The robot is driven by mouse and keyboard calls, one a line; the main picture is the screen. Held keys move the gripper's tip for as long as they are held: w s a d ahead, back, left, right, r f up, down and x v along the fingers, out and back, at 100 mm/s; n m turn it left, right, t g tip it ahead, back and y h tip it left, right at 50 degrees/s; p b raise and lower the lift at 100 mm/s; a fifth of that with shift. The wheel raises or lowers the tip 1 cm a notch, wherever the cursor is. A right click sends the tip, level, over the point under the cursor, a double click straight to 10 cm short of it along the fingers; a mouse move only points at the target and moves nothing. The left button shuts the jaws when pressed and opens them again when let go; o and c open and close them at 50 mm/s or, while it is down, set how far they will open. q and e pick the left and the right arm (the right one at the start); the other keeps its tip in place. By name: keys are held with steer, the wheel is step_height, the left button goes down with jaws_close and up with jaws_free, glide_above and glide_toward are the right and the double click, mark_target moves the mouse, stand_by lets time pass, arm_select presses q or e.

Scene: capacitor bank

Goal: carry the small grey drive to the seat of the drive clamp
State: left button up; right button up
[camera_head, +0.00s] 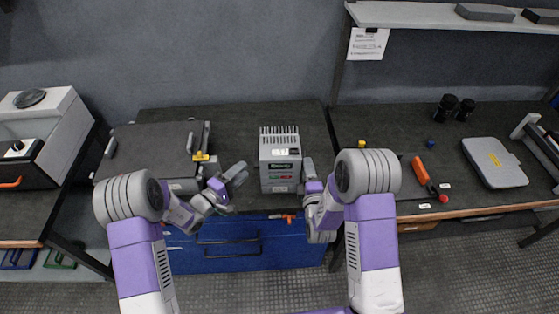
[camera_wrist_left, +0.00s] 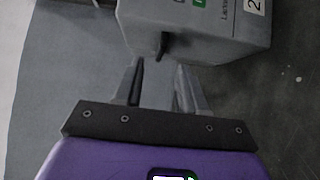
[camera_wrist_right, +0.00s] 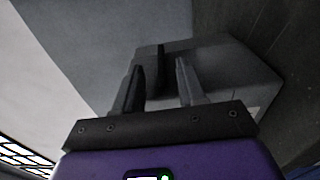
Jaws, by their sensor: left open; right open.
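The small grey drive (camera_head: 279,179) stands upright on the dark bench in the head view, with top fins and a small display. My left gripper (camera_head: 239,172) is open at its left. In the left wrist view the drive (camera_wrist_left: 200,28) lies just beyond the open fingertips (camera_wrist_left: 158,72), with a dark tab near them. My right gripper (camera_head: 308,168) is open at its right side. In the right wrist view the drive (camera_wrist_right: 225,75) lies beyond the open fingers (camera_wrist_right: 161,68). A dark grey platform (camera_head: 150,147) with side bars and a yellow lever (camera_head: 201,157), possibly the clamp, is to the left.
A blue drawer cabinet (camera_head: 230,251) is under the bench. A grey machine (camera_head: 62,117) stands far left. An orange-handled tool (camera_head: 421,171), a grey case (camera_head: 493,162) and black cylinders (camera_head: 447,104) are on the right bench. The bench behind the drive looks clear.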

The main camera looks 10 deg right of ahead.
steer(key=w, duration=0.4)
steer(key=shift+w, duration=0.4)
arm_select(q)
steer(key=x, duration=0.4)
steer(key=shift+w+d, duration=0.25)
steer(key=shift+w, duration=0.05)
jaws_close()
arm_select(e)
jaws_close()
arm_select(q)
steer(key=shift+r, duration=0.1)
arm_select(e)
steer(key=shift+r, duration=0.1)
